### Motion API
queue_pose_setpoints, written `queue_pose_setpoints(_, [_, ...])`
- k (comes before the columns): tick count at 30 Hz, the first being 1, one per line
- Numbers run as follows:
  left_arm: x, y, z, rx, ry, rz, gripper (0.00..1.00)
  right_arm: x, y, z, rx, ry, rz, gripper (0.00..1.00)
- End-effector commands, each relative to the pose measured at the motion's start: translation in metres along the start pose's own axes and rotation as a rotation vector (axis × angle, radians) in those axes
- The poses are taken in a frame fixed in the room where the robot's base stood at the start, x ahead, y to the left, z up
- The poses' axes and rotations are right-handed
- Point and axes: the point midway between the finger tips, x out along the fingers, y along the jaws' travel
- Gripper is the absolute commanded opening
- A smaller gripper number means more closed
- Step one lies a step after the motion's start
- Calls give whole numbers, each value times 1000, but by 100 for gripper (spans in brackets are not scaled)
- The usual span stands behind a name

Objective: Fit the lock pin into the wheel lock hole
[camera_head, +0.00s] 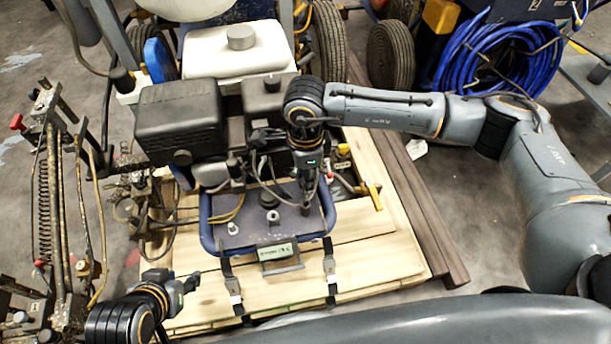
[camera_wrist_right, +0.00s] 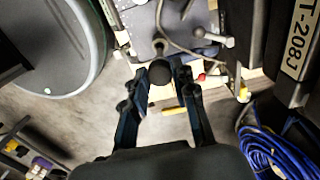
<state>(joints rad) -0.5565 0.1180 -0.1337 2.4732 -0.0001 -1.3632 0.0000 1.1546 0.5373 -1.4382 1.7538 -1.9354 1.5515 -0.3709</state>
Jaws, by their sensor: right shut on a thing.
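My right gripper (camera_head: 306,203) points down over the blue-framed plate at the engine's front in the head view. In the right wrist view, its fingers (camera_wrist_right: 160,68) close around a round black knob (camera_wrist_right: 160,73), which I take for the head of the lock pin. I cannot make out the wheel lock hole in either view. My left gripper (camera_head: 188,284) is at the lower left, over the pallet's front edge and apart from the machine. Its fingers are too small to read.
The line striper's black engine (camera_head: 180,118) and white tank (camera_head: 236,52) stand behind my right gripper. Hoses and cables run close beside it. A wooden pallet (camera_head: 385,250) lies beneath. Rusty levers (camera_head: 55,190) crowd the left. A blue hose coil (camera_head: 500,62) hangs at the upper right.

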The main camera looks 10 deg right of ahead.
Motion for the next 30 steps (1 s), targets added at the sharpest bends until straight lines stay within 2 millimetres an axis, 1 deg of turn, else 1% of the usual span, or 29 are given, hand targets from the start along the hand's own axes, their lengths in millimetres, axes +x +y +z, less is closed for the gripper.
queue_pose_setpoints(18, [-9, -2, 34, -3, -148, -4, 40, -12, 0, 0, 0, 0, -1, 0])
queue_pose_setpoints(23, [-10, -3, 38, -4, -172, -6, 40, -13, 0, 0, 0, 0, -1, 0])
queue_pose_setpoints(30, [-10, -3, 38, -4, -172, -6, 40, -13, 0, 0, 0, 0, -1, 0])
